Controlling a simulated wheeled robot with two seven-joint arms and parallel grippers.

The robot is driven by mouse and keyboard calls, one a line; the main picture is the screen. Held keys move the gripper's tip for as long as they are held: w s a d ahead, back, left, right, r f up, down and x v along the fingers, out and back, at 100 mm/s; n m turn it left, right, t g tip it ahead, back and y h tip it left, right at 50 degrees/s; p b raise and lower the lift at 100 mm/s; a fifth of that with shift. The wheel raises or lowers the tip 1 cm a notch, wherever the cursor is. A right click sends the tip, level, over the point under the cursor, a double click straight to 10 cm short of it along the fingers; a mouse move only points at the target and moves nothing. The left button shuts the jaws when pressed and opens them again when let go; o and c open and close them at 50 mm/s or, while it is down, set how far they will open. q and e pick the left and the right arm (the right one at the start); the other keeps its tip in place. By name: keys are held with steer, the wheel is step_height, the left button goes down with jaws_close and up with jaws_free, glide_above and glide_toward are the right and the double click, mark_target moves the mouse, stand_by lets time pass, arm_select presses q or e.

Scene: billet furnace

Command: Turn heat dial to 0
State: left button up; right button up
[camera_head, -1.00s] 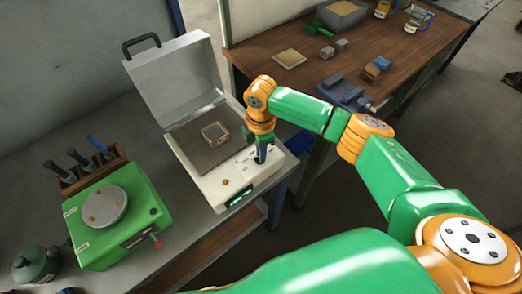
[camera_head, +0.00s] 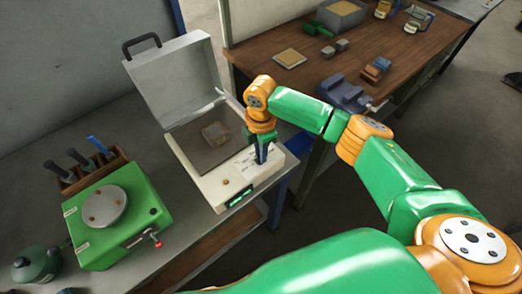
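A white box-shaped furnace (camera_head: 212,190) with a raised grey lid (camera_head: 172,80) stands on the grey bench. Its front panel has a lit green display (camera_head: 241,198) and a small orange-brown knob (camera_head: 226,182). A small squarish piece (camera_head: 215,132) is on the dark plate inside. My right gripper (camera_head: 262,155) points down at the right part of the front panel, touching it or just above it. It covers that spot, so a dial there is hidden. I cannot tell whether its fingers are open or shut. My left gripper is not in view.
A green unit with a round grey plate (camera_head: 105,206) and a red-tipped lever (camera_head: 157,241) stands left of the furnace. A wooden tool rack (camera_head: 93,173) is behind it. A brown table (camera_head: 320,65) with a blue vise (camera_head: 345,92) and several small items lies behind right.

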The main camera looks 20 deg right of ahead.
steer(key=shift+o, duration=1.2)
steer(key=shift+r, duration=0.3)
step_height(320, 180, up, 6)
steer(key=shift+r+b, duration=0.25)
steer(key=shift+b, duration=0.7)
